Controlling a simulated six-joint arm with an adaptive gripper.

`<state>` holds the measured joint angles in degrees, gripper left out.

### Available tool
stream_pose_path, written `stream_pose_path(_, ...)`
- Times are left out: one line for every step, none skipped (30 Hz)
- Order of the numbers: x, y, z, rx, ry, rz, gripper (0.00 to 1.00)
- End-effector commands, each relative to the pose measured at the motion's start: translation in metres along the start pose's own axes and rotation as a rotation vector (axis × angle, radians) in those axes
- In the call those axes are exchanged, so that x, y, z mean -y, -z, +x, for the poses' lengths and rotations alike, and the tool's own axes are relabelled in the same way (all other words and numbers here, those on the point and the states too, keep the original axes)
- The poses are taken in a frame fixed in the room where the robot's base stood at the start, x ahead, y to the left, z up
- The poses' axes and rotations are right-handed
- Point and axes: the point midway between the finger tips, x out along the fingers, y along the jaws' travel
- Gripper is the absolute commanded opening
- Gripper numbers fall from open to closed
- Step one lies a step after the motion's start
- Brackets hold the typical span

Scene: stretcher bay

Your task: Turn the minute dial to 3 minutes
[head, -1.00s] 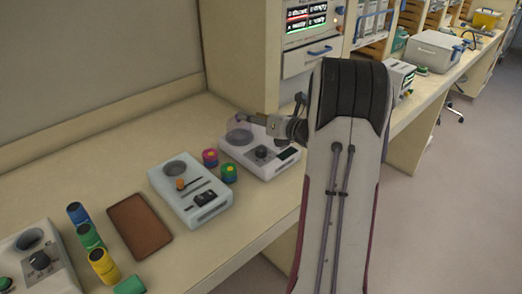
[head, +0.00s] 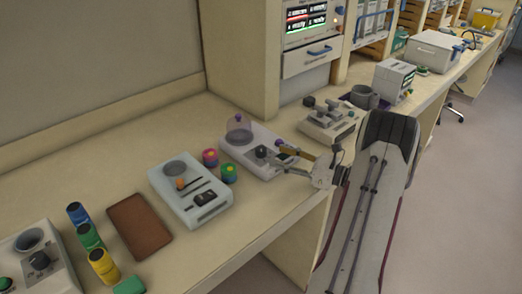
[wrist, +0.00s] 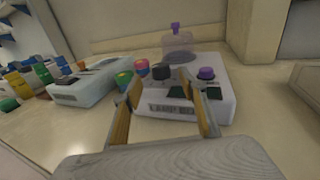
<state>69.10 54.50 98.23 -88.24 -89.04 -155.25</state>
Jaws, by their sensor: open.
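A white device (head: 235,147) stands right of centre on the bench. It has a black dial (head: 261,151), a clear dome with a purple knob (head: 238,131) and a dark display panel. My gripper (head: 274,157) is open and empty at the device's front right. In the wrist view, my gripper (wrist: 161,90) has its fingers spread in front of the black dial, apart from it. No minute markings are legible.
A pink-and-purple jar (head: 210,158) and a green jar (head: 229,173) stand close left of the device. A second device with an orange knob (head: 181,184) is left of them. A grey device (head: 328,121) stands behind right. A brown tray (head: 139,226) lies farther left.

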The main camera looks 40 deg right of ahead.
Motion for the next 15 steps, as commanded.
stream_pose_path(-0.0001, 0.0003, -0.0006, 0.001, -0.001, -0.002, 0.42)
stream_pose_path(-0.0002, 0.0003, -0.0007, 0.002, -0.001, -0.003, 0.42)
stream_pose_path(-0.0002, 0.0002, -0.0007, 0.002, -0.001, -0.003, 0.42)
stream_pose_path(-0.0002, 0.0002, -0.0006, 0.002, -0.001, -0.003, 0.42)
stream_pose_path(-0.0001, 0.0002, -0.0006, 0.002, -0.001, -0.002, 0.42)
stream_pose_path(-0.0001, 0.0001, -0.0005, 0.001, -0.001, -0.002, 0.42)
stream_pose_path(-0.0001, 0.0001, -0.0005, 0.001, -0.001, -0.002, 0.42)
stream_pose_path(-0.0001, 0.0001, -0.0005, 0.001, -0.001, -0.002, 0.42)
stream_pose_path(-0.0001, 0.0001, -0.0004, 0.001, -0.001, -0.002, 0.42)
stream_pose_path(-0.0001, 0.0001, -0.0002, 0.001, -0.001, -0.002, 0.42)
stream_pose_path(-0.0001, 0.0001, 0.0, 0.001, -0.001, -0.001, 0.42)
stream_pose_path(-0.0001, 0.0001, 0.0007, 0.001, -0.001, -0.001, 0.42)
stream_pose_path(-0.0001, 0.0001, 0.0014, 0.001, -0.001, -0.001, 0.42)
stream_pose_path(-0.0001, 0.0, 0.0023, 0.001, -0.001, -0.001, 0.42)
stream_pose_path(-0.0001, 0.0, 0.0038, 0.001, -0.001, -0.001, 0.42)
